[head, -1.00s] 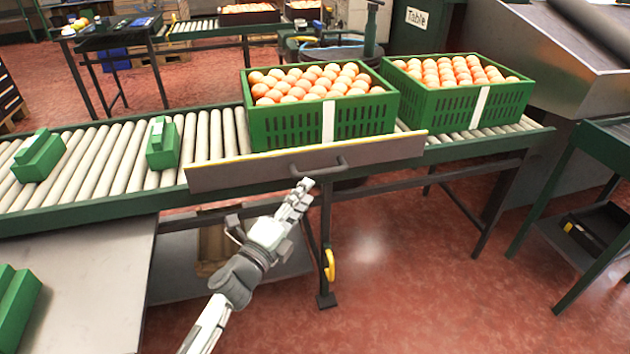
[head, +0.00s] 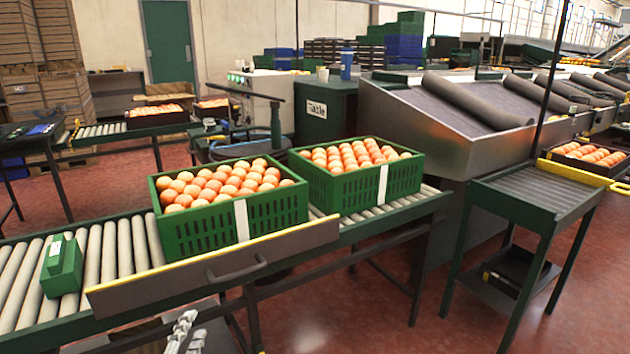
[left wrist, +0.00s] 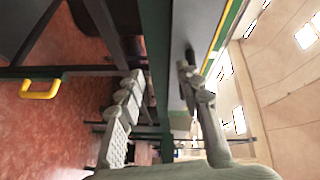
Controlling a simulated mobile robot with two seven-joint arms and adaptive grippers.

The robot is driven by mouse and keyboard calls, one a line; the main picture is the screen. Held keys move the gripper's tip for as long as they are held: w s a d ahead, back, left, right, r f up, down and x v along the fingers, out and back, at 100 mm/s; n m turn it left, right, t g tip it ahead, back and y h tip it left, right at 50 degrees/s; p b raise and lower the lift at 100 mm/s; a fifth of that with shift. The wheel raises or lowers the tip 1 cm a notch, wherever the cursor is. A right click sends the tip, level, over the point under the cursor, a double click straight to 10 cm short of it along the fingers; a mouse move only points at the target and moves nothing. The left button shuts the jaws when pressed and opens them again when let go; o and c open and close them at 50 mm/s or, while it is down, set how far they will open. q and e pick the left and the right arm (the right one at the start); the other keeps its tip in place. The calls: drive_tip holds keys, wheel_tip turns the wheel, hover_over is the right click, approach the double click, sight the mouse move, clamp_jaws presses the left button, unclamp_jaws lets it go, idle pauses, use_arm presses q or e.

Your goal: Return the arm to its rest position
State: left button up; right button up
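My left gripper (head: 185,335) shows only in part at the bottom edge of the head view, below the conveyor's front board. In the left wrist view its two fingers (left wrist: 160,82) are spread apart with nothing between them. The front board (head: 215,268) with its handle stands beyond the fingers, close to them; I cannot tell the exact gap. My right gripper is in neither view.
Two green crates (head: 203,228) (head: 405,180) full of oranges stand on the roller conveyor (head: 125,243). A small green block (head: 62,268) is at left. A dark-topped table (head: 540,188) stands at right. Red floor is open in front.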

use_arm(q)
drive_tip(key=s+a+f+n+g+y, duration=0.2)
drive_tip(key=s+a+f+n+g, duration=0.25)
drive_tip(key=s+f+n, duration=0.35)
drive_tip(key=s+d+f+n+g, duration=0.2)
drive_tip(key=s+f+g, duration=0.3)
drive_tip(key=s, duration=0.2)
drive_tip(key=s+d+f+n+g+h, duration=0.1)
drive_tip(key=s+d+f+n+g, duration=0.1)
drive_tip(key=s+f+g, duration=0.3)
drive_tip(key=s+f+n+p, duration=0.1)
drive_tip(key=s, duration=0.2)
drive_tip(key=shift+s+d+f+n+h, duration=0.25)
drive_tip(key=shift+s+n+h, duration=0.05)
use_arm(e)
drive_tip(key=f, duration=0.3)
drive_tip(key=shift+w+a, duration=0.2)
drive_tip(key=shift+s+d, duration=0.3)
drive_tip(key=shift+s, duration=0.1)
